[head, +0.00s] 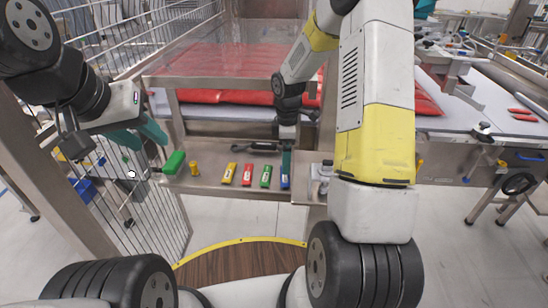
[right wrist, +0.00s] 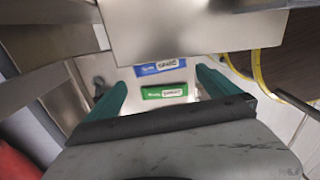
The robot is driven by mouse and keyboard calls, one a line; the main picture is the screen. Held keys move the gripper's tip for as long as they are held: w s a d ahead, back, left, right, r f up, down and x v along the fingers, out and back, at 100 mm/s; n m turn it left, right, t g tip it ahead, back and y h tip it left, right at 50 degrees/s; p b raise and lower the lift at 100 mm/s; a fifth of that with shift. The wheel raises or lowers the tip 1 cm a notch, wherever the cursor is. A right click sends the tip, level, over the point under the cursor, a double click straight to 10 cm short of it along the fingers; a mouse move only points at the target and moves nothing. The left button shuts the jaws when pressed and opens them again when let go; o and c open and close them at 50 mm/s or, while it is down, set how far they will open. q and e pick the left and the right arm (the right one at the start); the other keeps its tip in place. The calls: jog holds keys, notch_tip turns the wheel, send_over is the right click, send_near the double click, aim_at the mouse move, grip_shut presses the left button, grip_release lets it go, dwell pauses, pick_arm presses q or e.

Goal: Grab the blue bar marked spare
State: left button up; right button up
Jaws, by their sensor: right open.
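The blue bar (head: 285,182) lies at the right end of a row of bars on the grey shelf. In the right wrist view the blue bar (right wrist: 160,67) carries a white label reading SPARE. My left gripper (head: 138,136) is open and empty at the left, away from the bars.
The green (head: 266,176), red (head: 247,175) and yellow (head: 229,173) bars lie left of the blue one. A green block (head: 174,162) and a small yellow piece (head: 194,169) stand farther left. A metal fixture (head: 322,178) stands just right of the blue bar.

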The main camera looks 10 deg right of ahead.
notch_tip(320, 180, down, 7)
jog(key=shift+w+f, duration=0.1)
jog(key=shift+f, duration=0.05)
jog(key=shift+c, duration=0.4)
jog(key=c, duration=1.1)
